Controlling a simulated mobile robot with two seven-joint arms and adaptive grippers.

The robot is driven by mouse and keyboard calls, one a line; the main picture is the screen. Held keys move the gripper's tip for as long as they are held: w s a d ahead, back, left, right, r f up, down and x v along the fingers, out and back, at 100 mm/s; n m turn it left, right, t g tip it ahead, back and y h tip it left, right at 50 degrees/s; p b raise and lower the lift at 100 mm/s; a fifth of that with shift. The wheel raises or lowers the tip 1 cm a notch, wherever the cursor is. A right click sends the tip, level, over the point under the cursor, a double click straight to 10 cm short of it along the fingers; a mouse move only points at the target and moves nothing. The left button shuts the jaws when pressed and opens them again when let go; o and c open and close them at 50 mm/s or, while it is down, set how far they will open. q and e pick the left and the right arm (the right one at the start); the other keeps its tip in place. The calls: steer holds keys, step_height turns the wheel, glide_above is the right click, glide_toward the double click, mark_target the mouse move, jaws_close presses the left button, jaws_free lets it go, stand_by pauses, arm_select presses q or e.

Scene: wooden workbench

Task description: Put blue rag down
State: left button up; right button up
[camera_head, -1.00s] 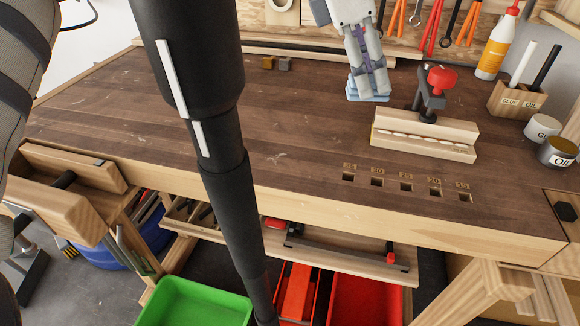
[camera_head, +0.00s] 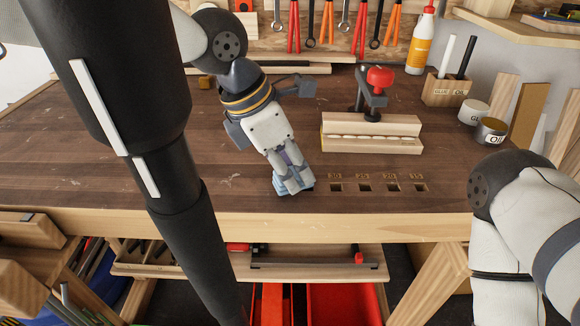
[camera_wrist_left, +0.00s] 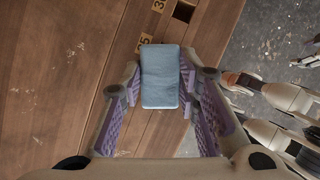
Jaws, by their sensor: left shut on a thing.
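The blue rag (camera_head: 304,186) is a small light-blue folded pad near the front edge of the bench, just left of the numbered holes. My left gripper (camera_head: 290,180) points down and is shut on it. In the left wrist view the rag (camera_wrist_left: 161,78) sits between the purple-padded fingers, over the wood beside a numbered hole. I cannot tell whether its underside touches the bench. My right arm shows at the right edge of the head view, but I cannot make out its gripper.
A wooden block with a red-knobbed clamp (camera_head: 371,133) stands behind the holes. A glue bottle (camera_head: 420,42), a marker holder (camera_head: 446,91) and two tins (camera_head: 490,132) are at the back right.

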arm_select(q)
steer(key=shift+f, duration=0.25)
steer(key=o, duration=1.1)
steer(key=shift+o, duration=0.2)
steer(key=v, duration=1.2)
steer(key=shift+p, duration=0.45)
arm_select(e)
steer(key=shift+w+r, duration=0.55)
steer(key=shift+w, duration=0.05)
arm_select(q)
steer(key=shift+a, duration=0.1)
arm_select(e)
steer(key=shift+s, duration=0.1)
